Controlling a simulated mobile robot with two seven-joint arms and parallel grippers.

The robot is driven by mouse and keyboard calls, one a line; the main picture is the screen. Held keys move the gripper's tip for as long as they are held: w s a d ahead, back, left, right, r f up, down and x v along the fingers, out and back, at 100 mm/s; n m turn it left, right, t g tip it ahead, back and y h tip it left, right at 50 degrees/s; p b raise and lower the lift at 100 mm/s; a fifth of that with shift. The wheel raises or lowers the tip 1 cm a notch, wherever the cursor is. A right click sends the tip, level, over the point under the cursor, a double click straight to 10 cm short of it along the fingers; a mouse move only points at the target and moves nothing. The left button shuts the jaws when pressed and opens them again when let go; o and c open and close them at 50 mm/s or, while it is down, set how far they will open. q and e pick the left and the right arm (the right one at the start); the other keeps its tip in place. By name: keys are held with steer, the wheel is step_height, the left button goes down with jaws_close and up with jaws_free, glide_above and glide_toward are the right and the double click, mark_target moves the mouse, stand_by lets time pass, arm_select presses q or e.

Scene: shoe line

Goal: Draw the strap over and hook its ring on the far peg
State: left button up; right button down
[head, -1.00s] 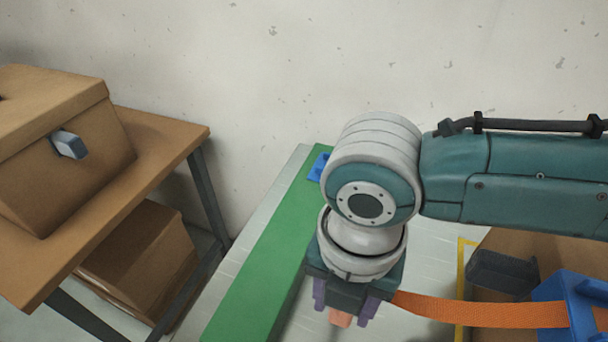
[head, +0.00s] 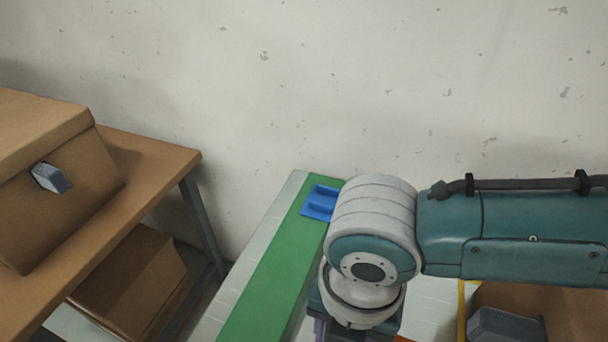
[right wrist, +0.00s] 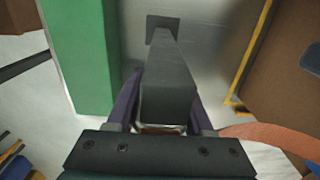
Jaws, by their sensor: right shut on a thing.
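My right gripper (right wrist: 165,112) shows in the right wrist view with a purple finger on each side. It is shut on a small orange-brown end piece of the strap, mostly hidden at the gripper's base. The orange strap (right wrist: 268,133) runs off to the right. A dark grey peg (right wrist: 166,75) on a square foot stands in line with the fingers. I cannot tell whether the ring is around it or apart from it. In the head view the right gripper is mostly below the picture edge. My left gripper is in neither view.
A green strip (head: 262,265) with a blue bracket (head: 319,203) runs beside the arm. A wooden table (head: 150,165) with a cardboard box (head: 75,205) stands at the left.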

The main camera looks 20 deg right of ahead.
stand_by(0.3)
steer(key=shift+c, duration=1)
jaws_free()
